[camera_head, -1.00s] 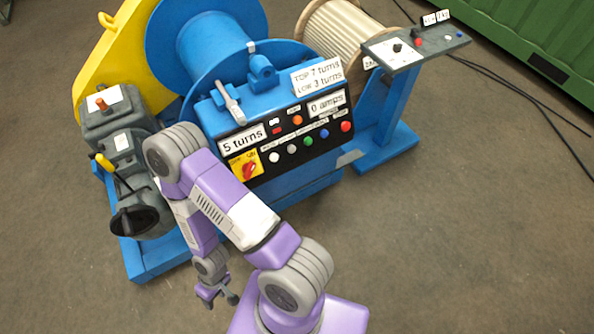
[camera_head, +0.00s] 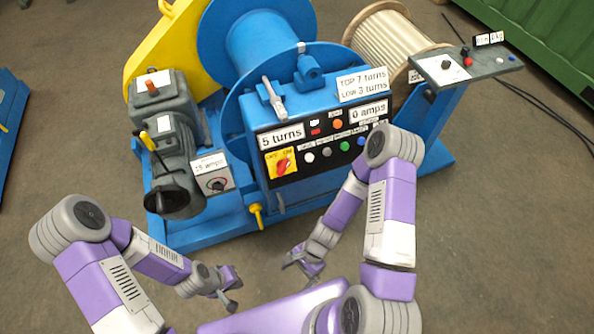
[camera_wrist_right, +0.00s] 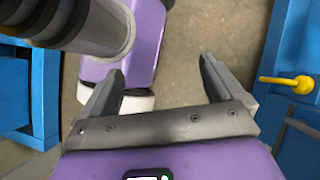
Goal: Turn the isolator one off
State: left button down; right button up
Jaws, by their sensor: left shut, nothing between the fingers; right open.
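A red rotary switch on a yellow plate (camera_head: 283,162) is on the left of the black control panel, its red handle tilted. A second rotary switch (camera_head: 216,185) sits on a grey box under the "15 amps" label. I cannot read which one is isolator one. My left gripper (camera_head: 236,291) is shut and empty, low in front of the blue frame. My right gripper (camera_head: 301,267) is open and empty, below the panel and apart from it. In the right wrist view its spread fingers (camera_wrist_right: 160,85) have only floor and my purple arm parts beyond them.
The panel (camera_head: 325,140) carries several coloured buttons. A yellow handle (camera_head: 257,216) sticks out below it and shows in the right wrist view (camera_wrist_right: 288,84). A grey motor (camera_head: 172,120) with a yellow lever stands left. A side console (camera_head: 468,67) stands right. Front floor is clear.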

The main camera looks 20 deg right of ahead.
jog(key=w+a+r+m+y, duration=0.25)
jog(key=m+y, duration=0.25)
jog(key=m, duration=0.7)
jog(key=m+t+h, duration=0.3)
jog(key=m+t, duration=1.6)
jog(key=m, duration=1.4)
send_near(286, 169)
jog(key=w, duration=0.2)
jog(key=x, duration=0.2)
jog(key=b+x, duration=0.1)
jog(key=x, duration=0.3)
jog(key=shift+a+f+b, duration=0.3)
jog(key=shift+f, duration=0.1)
jog(key=shift+w+a+r, duration=0.1)
jog(key=shift+w+a, duration=0.15)
jog(key=shift+w, duration=0.25)
